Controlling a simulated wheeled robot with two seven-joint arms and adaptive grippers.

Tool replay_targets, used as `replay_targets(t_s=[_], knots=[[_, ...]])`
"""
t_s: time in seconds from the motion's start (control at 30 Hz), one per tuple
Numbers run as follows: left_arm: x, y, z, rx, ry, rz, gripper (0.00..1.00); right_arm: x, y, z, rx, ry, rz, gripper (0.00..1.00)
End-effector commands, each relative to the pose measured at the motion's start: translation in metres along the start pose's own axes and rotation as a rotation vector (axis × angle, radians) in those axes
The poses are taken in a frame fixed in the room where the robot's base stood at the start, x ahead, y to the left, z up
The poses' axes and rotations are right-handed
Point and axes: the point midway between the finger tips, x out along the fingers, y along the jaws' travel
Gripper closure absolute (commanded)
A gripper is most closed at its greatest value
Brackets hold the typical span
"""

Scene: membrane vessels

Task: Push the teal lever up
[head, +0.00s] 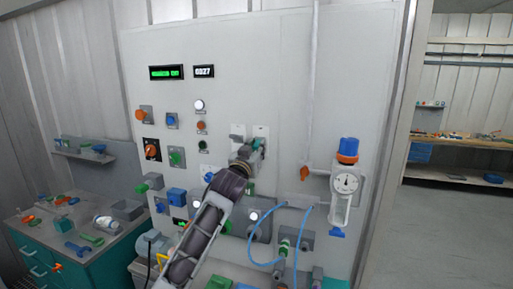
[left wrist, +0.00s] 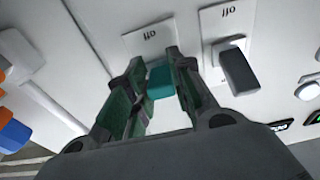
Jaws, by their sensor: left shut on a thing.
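The teal lever (left wrist: 161,82) sits on a white plate marked OFF, which appears upside down in the left wrist view. My left gripper (left wrist: 157,75) has one finger on each side of it and is shut on it. In the head view my left gripper (head: 255,147) is at the panel, in front of the right one of two white plates. The teal lever is hidden there by my gripper. My right gripper is not in view.
A dark grey lever (left wrist: 238,70) on its own OFF plate stands close beside the teal one. The grey panel (head: 270,60) also holds buttons, knobs and a gauge (head: 346,183) with a blue hose. A teal cabinet (head: 85,270) with loose parts stands at the left.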

Motion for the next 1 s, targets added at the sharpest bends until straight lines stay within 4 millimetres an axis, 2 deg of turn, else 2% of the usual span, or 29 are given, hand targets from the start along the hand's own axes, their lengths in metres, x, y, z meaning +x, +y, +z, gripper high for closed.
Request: replay_targets(t_s=[1.0], knots=[[0.003,0.001,-0.025,0.000,-0.509,0.001,1.00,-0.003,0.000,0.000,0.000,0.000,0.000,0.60]])
